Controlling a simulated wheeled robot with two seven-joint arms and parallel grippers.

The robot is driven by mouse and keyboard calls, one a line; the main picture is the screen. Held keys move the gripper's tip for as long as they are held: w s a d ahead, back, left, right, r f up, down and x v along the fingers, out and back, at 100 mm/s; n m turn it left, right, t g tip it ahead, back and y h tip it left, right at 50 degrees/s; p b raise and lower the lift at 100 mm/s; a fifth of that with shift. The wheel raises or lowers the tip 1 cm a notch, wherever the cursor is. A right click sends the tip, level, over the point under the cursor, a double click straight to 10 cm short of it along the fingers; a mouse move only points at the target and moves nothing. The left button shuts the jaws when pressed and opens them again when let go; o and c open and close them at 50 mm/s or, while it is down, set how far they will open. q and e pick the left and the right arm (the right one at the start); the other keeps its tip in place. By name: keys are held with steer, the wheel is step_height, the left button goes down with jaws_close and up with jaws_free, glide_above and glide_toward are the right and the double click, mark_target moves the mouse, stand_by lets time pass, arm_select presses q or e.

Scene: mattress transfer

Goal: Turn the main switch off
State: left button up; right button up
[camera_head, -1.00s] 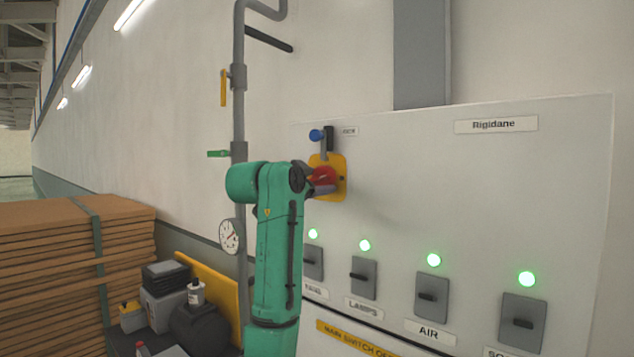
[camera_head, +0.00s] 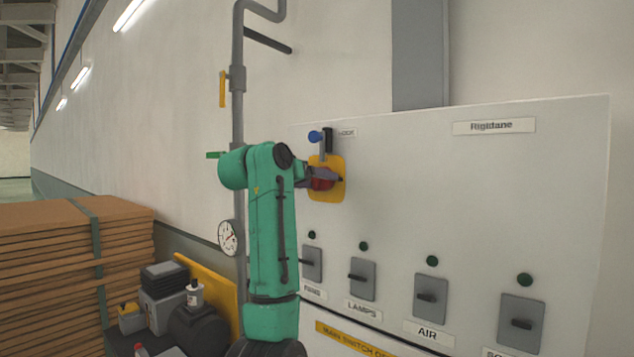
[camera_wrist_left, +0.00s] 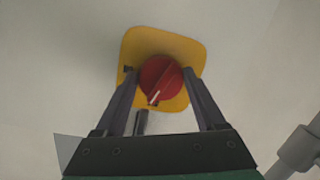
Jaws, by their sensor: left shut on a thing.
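The main switch is a red rotary knob (camera_head: 322,184) on a yellow plate (camera_head: 328,197) at the upper left of the white panel. In the left wrist view the round red knob (camera_wrist_left: 161,80) sits on the yellow plate (camera_wrist_left: 140,45), with a pale mark on its lower left. My left gripper (camera_head: 328,175) reaches the knob from the left. In the wrist view its two dark fingers (camera_wrist_left: 161,82) lie on either side of the knob and are shut on it. The gripper hides part of the knob in the head view. My right gripper is not in view.
The panel (camera_head: 430,190) has a row of grey lever switches such as the AIR switch (camera_head: 431,295), with dark lamps above. A blue-knobbed lock lever (camera_head: 316,136) is just above the yellow plate. A grey pipe (camera_head: 238,120) with a gauge (camera_head: 229,237) runs behind my arm.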

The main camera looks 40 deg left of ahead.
arm_select(q)
steer(key=shift+r+n+h, duration=0.15)
steer(key=shift+n+h, duration=0.35)
steer(key=shift+n, duration=1.1)
steer(key=o, duration=1.3)
steer(key=shift+s, duration=0.1)
steer(key=shift+s+b, duration=0.55)
steer(key=shift+s, duration=0.05)
steer(key=s+b, duration=0.2)
steer(key=s, duration=0.2)
steer(key=s+r+b, duration=0.1)
steer(key=s+b, duration=0.1)
steer(key=s, duration=0.3)
steer(key=s+r+b, duration=0.1)
steer(key=s, duration=0.3)
steer(key=shift+s+d+r+b, duration=0.1)
steer(key=shift+s+b, duration=0.05)
steer(key=shift+b, duration=0.25)
